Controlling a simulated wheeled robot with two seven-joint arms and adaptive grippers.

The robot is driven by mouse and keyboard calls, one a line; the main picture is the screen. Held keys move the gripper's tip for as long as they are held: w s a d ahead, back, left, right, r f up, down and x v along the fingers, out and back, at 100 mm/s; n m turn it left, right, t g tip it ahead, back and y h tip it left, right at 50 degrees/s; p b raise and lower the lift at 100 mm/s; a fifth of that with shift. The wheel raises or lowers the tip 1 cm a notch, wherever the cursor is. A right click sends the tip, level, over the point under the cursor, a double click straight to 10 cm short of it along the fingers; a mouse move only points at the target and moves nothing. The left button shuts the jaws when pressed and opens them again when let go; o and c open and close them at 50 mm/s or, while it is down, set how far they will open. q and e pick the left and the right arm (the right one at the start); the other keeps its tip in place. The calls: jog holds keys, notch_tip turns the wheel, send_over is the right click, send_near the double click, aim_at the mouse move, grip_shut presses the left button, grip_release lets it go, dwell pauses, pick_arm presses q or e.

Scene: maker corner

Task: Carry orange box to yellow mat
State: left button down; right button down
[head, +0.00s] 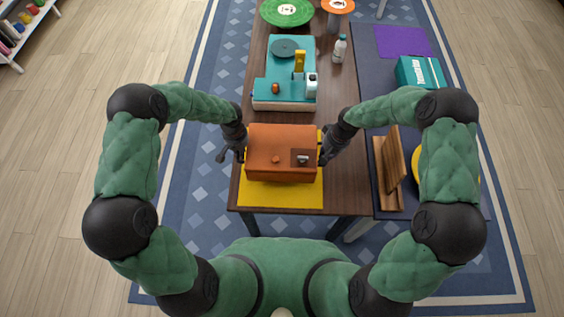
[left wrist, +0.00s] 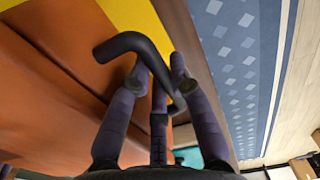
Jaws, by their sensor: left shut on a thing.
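The orange box (head: 282,140) is over the yellow mat (head: 280,196) at the near end of the wooden table. Mat shows in front of the box and at its sides; I cannot tell whether the box touches it. My left gripper (head: 238,150) is at the box's left side. In the left wrist view, its fingers (left wrist: 157,78) are closed around a dark bent handle (left wrist: 128,42) beside the box's orange wall (left wrist: 60,80). My right gripper (head: 328,148) is at the box's right side; its fingers are mostly hidden.
A teal machine (head: 285,92) stands on the table behind the box, with a white bottle (head: 339,50) farther back. A green round plate (head: 286,10) is at the far end. A wooden rack (head: 390,165) and a teal box (head: 420,72) are on the right-hand surface.

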pick_arm(q)
jog(key=shift+w, duration=0.2)
pick_arm(e)
jog(key=shift+w+f, duration=0.1)
pick_arm(q)
jog(key=shift+f, duration=0.2)
pick_arm(e)
jog(key=shift+f, duration=0.15)
